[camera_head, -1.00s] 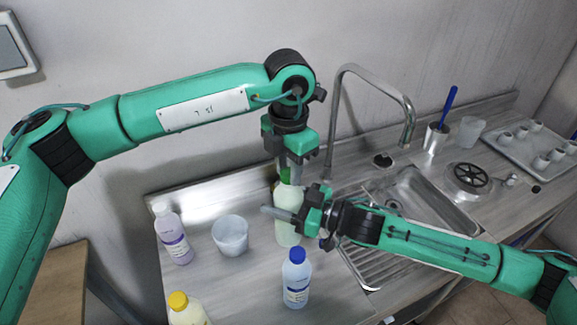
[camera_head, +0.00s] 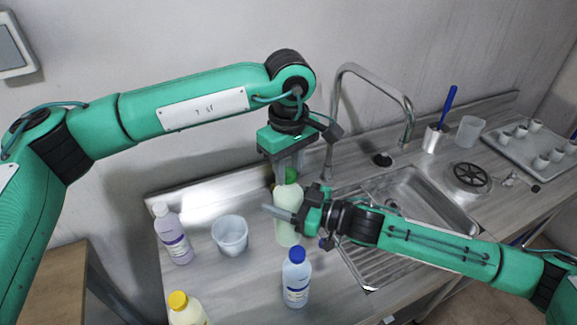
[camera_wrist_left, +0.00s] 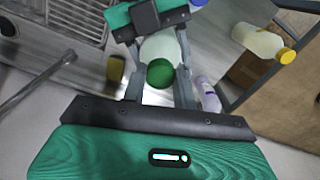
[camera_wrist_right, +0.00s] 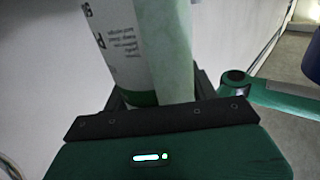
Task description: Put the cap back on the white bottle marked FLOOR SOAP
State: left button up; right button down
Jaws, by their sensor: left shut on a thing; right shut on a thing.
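The white bottle (camera_head: 287,228), tinted pale green, stands upright on the counter. Its printed label shows in the right wrist view (camera_wrist_right: 122,45), but I cannot read the name fully. My right gripper (camera_head: 283,216) is shut around its body from the right. My left gripper (camera_head: 288,172) points down over the bottle's top, shut on the green cap (camera_wrist_left: 160,73). In the left wrist view the cap lies in line with the pale bottle (camera_wrist_left: 160,47). The fingers hide the neck, so I cannot tell whether the cap is seated or threaded.
A purple bottle (camera_head: 174,238), a clear cup (camera_head: 230,235), a blue-capped bottle (camera_head: 297,280) and a yellow-capped bottle (camera_head: 185,310) stand around. The tap (camera_head: 375,78) and sink (camera_head: 432,205) are to the right. A tray of small cups (camera_head: 530,165) stands at the far right.

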pick_arm(q)
jog(key=o, duration=1.1)
jog(key=shift+o, duration=0.2)
notch_tip(320, 180, up, 12)
jog(key=shift+w, duration=0.1)
